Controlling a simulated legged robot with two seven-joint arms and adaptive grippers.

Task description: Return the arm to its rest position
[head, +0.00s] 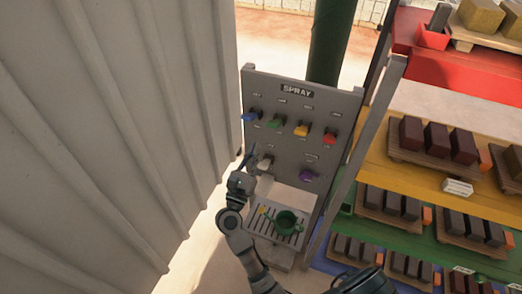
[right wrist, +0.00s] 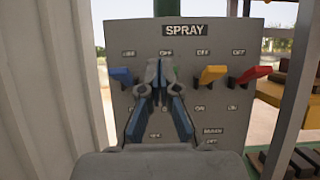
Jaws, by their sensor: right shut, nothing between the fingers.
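My right gripper (head: 250,156) is in front of the left part of the grey SPRAY panel (head: 282,147). In the right wrist view its fingers (right wrist: 160,70) are shut together with nothing between them. The blue lever (head: 250,116) and green lever (head: 274,122) are above the gripper. The white lever (head: 265,162) is just to its right. In the right wrist view the fingers hide the place of the green lever, while the blue (right wrist: 122,75), yellow (right wrist: 213,74) and red (right wrist: 254,74) levers show. I cannot tell if the fingers touch the panel. My left gripper is not in view.
A purple knob (head: 307,176) is at the panel's lower right. A green cup (head: 286,222) stands on the slotted tray (head: 254,222) below. A corrugated wall (head: 110,130) is close on the left. Shelves with dark blocks (head: 437,140) stand on the right.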

